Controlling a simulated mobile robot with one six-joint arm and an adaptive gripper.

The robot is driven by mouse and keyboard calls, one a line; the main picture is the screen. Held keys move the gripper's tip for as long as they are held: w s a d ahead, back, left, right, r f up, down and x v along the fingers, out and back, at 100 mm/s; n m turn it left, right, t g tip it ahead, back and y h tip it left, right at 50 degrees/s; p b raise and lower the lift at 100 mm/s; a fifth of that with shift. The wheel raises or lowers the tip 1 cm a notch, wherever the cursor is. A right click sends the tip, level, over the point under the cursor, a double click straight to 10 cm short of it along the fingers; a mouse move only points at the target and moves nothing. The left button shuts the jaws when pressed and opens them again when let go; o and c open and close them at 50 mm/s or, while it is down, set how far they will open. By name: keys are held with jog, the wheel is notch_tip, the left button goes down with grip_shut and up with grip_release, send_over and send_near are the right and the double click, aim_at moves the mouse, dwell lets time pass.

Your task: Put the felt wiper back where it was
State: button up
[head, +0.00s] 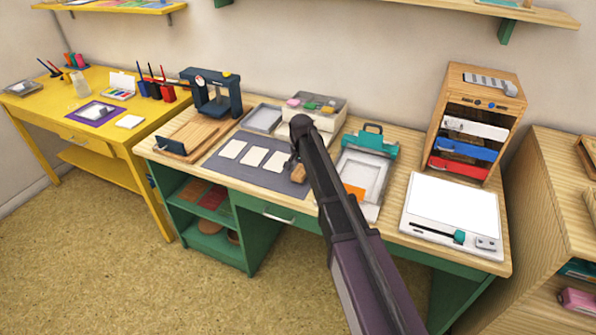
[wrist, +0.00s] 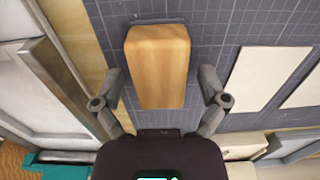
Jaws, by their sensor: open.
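The felt wiper, seen as a plain wooden block (wrist: 158,62), lies on the dark gridded mat (wrist: 225,25) near the mat's edge; any felt underside is hidden. It also shows in the head view (head: 299,176), beside my arm. My gripper (wrist: 160,86) is open in the wrist view. One finger is on each side of the block's near part, with a visible gap on both sides. In the head view my gripper (head: 296,158) is mostly hidden behind my own arm.
White cards (head: 253,157) lie on the mat left of the block. A teal-clamped press frame (head: 360,172) stands close on the right. A box of coloured pads (head: 312,108) is behind, and a wooden rack (head: 472,100) and white board (head: 450,212) are farther right.

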aim_at(302, 170)
notch_tip(302, 170, up, 12)
jog(key=p, duration=1.1)
jog(key=shift+p, duration=0.35)
dwell(0.4)
jog(key=s+d+n, duration=0.2)
jog(key=s+d, duration=0.9)
jog(key=s, duration=0.2)
jog(key=s+d+n, duration=0.2)
jog(key=s+d, duration=0.8)
jog(key=s, duration=0.3)
jog(key=shift+s+d, duration=0.35)
jog(key=shift+d, duration=0.05)
